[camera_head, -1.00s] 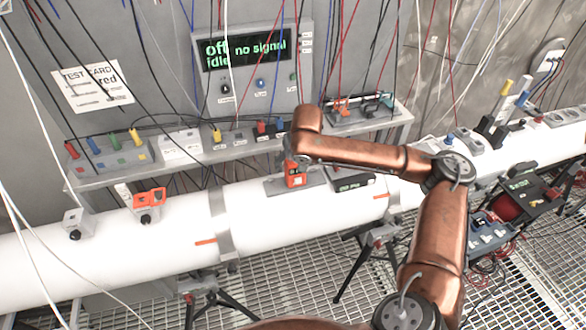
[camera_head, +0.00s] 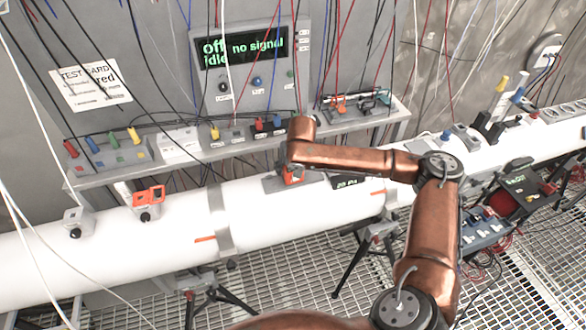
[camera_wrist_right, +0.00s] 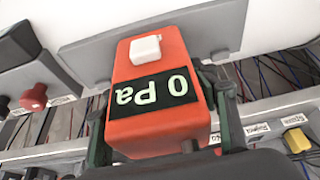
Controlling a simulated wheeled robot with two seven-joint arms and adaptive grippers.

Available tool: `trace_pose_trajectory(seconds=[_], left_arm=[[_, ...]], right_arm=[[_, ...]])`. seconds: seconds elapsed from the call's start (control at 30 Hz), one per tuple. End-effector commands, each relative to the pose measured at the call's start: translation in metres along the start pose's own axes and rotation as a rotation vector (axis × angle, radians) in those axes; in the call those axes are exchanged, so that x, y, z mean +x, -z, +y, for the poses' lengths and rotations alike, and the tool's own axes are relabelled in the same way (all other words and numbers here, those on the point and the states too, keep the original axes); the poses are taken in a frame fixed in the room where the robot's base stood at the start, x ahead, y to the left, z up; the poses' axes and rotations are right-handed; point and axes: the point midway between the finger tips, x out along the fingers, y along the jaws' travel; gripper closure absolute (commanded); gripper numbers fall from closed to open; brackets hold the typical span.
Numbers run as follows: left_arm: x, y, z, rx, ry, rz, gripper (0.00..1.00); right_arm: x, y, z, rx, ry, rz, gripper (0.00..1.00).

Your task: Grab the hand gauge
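The hand gauge, an orange box with a white button and a black display reading 0 Pa, fills the middle of the right wrist view (camera_wrist_right: 155,120). In the head view it shows as a small orange patch (camera_head: 292,175) by a grey plate on the white pipe, partly covered by my right arm. My right gripper (camera_wrist_right: 165,140) has one dark green finger at each side of the gauge, close to its sides. The fingers look apart around it, and firm contact is not visible. My left gripper is not in view.
The white pipe (camera_head: 110,252) runs across the scene. A dark box with a lit display (camera_head: 346,182) sits right of the gauge, near my forearm. An orange bracket (camera_head: 149,196) stands on the pipe at left. A shelf (camera_head: 100,178) with instruments lies behind; cables hang overhead.

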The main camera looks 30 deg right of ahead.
Motion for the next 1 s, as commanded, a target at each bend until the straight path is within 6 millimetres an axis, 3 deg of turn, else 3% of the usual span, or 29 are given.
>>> trace_pose_trajectory(seconds=[0.5, 0.83, 1.0], left_arm=[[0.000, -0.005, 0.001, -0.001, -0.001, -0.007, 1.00], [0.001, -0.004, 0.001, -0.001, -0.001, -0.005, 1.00], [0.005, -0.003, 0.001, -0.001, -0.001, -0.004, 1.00]], right_arm=[[0.000, 0.000, 0.000, 0.000, 0.000, 0.000, 0.82], [-0.004, 0.002, 0.000, 0.000, 0.000, 0.002, 0.82], [-0.018, 0.009, 0.000, 0.000, 0.001, 0.005, 0.82]])
